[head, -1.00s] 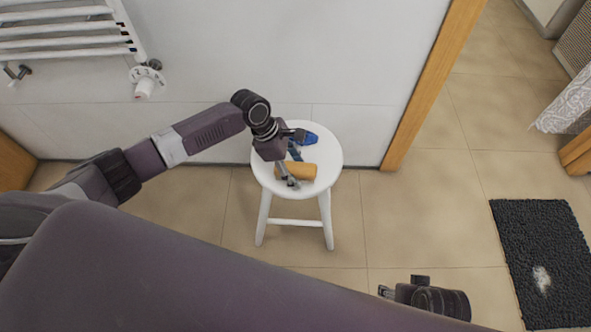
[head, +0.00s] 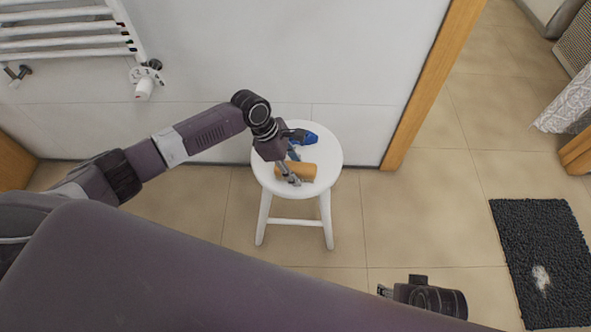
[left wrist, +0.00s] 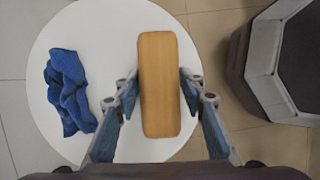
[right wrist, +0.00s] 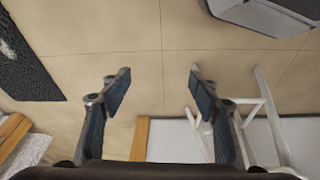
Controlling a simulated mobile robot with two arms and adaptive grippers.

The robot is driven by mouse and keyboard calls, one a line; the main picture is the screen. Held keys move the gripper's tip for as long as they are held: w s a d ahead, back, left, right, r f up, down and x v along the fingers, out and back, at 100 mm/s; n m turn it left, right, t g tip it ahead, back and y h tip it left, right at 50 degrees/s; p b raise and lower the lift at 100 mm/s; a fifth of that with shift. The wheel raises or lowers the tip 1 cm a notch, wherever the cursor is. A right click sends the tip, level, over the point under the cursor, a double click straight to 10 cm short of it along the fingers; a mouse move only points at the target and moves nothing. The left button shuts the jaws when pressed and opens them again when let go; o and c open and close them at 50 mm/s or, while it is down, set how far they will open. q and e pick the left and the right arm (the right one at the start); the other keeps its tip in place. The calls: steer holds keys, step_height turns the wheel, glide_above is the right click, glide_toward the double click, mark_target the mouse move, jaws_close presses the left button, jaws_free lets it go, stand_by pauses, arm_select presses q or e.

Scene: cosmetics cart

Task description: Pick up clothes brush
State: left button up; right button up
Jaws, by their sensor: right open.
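The clothes brush, seen as a tan wooden block (left wrist: 158,85), lies on the white round stool (left wrist: 45,125). In the head view the brush (head: 306,171) is partly covered by my left gripper (head: 291,176). The brush appears to rest on the seat. My right gripper (right wrist: 160,73) is open and empty, away from the stool at the lower right of the head view (head: 383,291).
A crumpled blue cloth (left wrist: 70,92) lies on the stool beside the brush. The wall (head: 340,60) with a towel radiator (head: 65,29) is behind. A wooden door frame (head: 432,90) stands right of the stool. A dark mat (head: 540,245) lies on the open tiled floor.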

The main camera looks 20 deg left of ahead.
mark_target(296, 167)
arm_select(q)
steer(key=c, duration=0.8)
steer(key=shift+c, duration=0.2)
arm_select(e)
steer(key=shift+s+r, duration=0.1)
arm_select(q)
steer(key=shift+r+b, duration=0.2)
steer(key=shift+b, duration=0.55)
arm_select(e)
step_height(296, 167, up, 4)
arm_select(q)
step_height(296, 167, up, 9)
steer(key=p, duration=0.3)
steer(key=shift+r+p, duration=0.3)
steer(key=shift+r, duration=0.35)
arm_select(e)
step_height(296, 167, down, 11)
steer(key=s, duration=0.1)
steer(key=shift+s, duration=0.3)
